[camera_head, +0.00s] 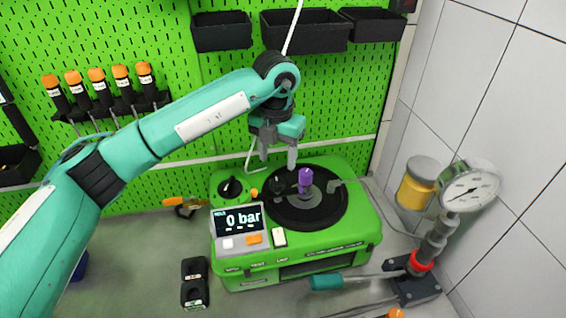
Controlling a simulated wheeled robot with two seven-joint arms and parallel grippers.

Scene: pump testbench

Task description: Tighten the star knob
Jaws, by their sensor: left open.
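A green pump tester (360,228) stands on the bench, with a round black plate (325,212) on its top. A purple upright piece (305,178) stands on the plate. A dark knob-like shape (284,183) sits just left of it. A black knob (231,188) is at the tester's left back corner. I cannot tell for sure which of these is the star knob. My left gripper (278,160) points down, open and empty, above the dark shape and left of the purple piece. My right gripper is not in view.
A display (239,221) on the tester reads 0 bar. A pressure gauge (469,188) on a hand pump and a yellow jar (415,188) stand at the right. Screwdrivers (98,80) and black bins (304,32) hang on the green pegboard. A black block (194,282) lies front left.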

